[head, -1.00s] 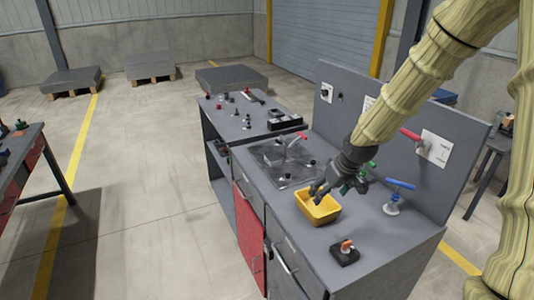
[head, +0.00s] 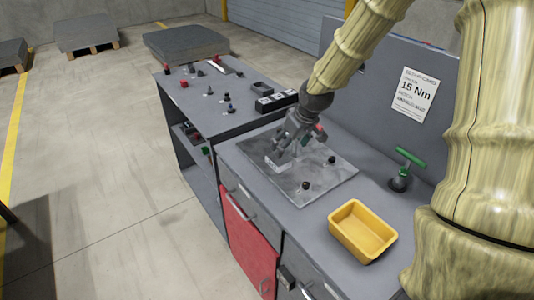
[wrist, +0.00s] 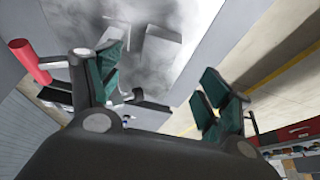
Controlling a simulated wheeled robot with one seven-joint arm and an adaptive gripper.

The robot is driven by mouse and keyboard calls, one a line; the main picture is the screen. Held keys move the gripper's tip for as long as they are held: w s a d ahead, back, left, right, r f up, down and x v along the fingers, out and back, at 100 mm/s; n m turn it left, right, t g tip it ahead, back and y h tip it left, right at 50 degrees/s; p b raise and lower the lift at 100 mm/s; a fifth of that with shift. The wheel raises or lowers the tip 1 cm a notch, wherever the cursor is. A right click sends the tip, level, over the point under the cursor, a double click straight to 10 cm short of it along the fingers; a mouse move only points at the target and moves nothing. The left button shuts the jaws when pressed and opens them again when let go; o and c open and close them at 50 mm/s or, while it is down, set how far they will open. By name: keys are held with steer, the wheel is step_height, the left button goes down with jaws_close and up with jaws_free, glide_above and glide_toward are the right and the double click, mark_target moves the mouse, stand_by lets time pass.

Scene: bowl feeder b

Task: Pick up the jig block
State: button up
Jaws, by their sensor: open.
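The jig block looks to be the pale grey block (head: 279,163) on the metal plate (head: 318,180), partly hidden under my gripper in the head view. In the wrist view a grey block (wrist: 160,46) shows on the shiny plate, beyond the gap between the fingers and nearer the left finger. My gripper (head: 284,150) is just above the block, pointing down. In the wrist view my gripper (wrist: 163,82) has its green-padded fingers wide apart, with nothing between them. Whether a finger touches the block I cannot tell.
A red handle (wrist: 30,62) is close to the left finger in the wrist view. Dark knobs (head: 306,186) stand on the plate. A yellow bin (head: 362,231) and a green-handled clamp (head: 402,168) are to the right. An upright grey panel (head: 365,95) stands behind the bench.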

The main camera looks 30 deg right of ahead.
mark_target(281, 160)
steer(key=p+x, duration=0.1)
steer(key=x, duration=0.3)
steer(key=shift+w+f, duration=0.2)
steer(key=shift+f, duration=0.15)
steer(key=shift+s+f, duration=0.1)
steer(key=shift+s, duration=0.15)
steer(key=shift+w+f+p, duration=0.3)
steer(key=shift+w+f, duration=0.05)
steer(key=shift+f, duration=0.1)
steer(key=shift+p+x, duration=0.85)
steer(key=shift+x, duration=1.35)
steer(key=shift+w, duration=0.1)
steer(key=shift+c, duration=0.2)
steer(key=c, duration=1.3)
